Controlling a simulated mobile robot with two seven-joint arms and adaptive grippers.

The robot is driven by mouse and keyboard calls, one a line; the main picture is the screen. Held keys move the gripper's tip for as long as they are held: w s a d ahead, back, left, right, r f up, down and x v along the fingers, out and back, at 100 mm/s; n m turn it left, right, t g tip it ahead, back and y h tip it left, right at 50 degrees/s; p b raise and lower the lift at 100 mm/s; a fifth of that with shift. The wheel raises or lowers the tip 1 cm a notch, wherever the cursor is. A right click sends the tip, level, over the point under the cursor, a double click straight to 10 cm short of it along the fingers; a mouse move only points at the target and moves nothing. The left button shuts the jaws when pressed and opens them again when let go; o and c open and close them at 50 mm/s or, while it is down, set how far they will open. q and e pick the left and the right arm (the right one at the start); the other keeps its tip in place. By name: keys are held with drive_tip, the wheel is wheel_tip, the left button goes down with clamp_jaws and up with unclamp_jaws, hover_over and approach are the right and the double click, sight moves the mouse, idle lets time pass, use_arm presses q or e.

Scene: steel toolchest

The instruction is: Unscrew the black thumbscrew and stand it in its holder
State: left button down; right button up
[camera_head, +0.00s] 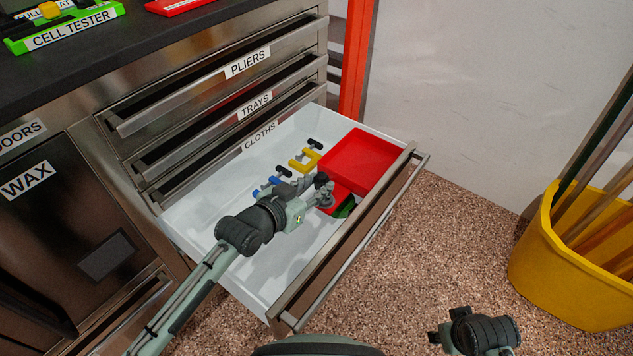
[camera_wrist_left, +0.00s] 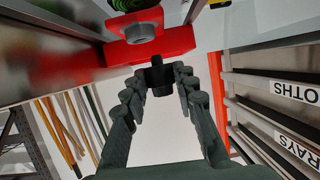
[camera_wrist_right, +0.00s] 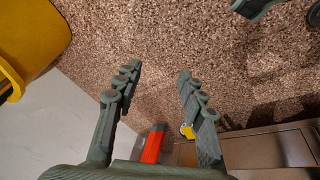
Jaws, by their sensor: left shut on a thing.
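My left gripper (camera_head: 324,188) is inside the open drawer. In the left wrist view its fingers (camera_wrist_left: 160,76) are closed around the black thumbscrew (camera_wrist_left: 157,74). A red block (camera_wrist_left: 165,45) with a grey knob (camera_wrist_left: 143,32) sits right beyond the thumbscrew; I cannot tell whether the thumbscrew is still in it. In the head view the gripper partly hides the red block (camera_head: 335,191). I cannot make out which part is the thumbscrew's holder. My right gripper (camera_head: 440,337) is over the floor, away from the drawer. In the right wrist view its fingers (camera_wrist_right: 160,85) are apart and empty.
The white drawer (camera_head: 215,205) also holds a red tray (camera_head: 362,158), a yellow part (camera_head: 305,159), a blue part (camera_head: 272,183) and a green round thing (camera_head: 344,208). The drawer front (camera_head: 350,235) rises near my left gripper. A yellow bin (camera_head: 570,265) stands at right.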

sight(320, 207)
use_arm(q)
drive_tip(key=shift+f, duration=0.35)
use_arm(e)
drive_tip(key=shift+r, duration=0.55)
use_arm(q)
drive_tip(key=shift+s+d, duration=0.2)
drive_tip(key=shift+d, duration=0.05)
use_arm(e)
drive_tip(key=shift+r, duration=0.3)
use_arm(q)
drive_tip(key=shift+s+d+p, duration=0.2)
drive_tip(key=shift+d+p, duration=0.05)
drive_tip(key=shift+p, duration=0.2)
use_arm(e)
drive_tip(key=shift+r, duration=0.25)
use_arm(q)
drive_tip(key=shift+p, duration=0.7)
use_arm(e)
drive_tip(key=shift+r, duration=0.7)
use_arm(q)
drive_tip(key=shift+f+b, duration=0.8)
drive_tip(key=shift+f, duration=0.5)
use_arm(e)
drive_tip(key=shift+f, duration=0.8)
use_arm(q)
drive_tip(key=c, duration=1.1)
unclamp_jaws()
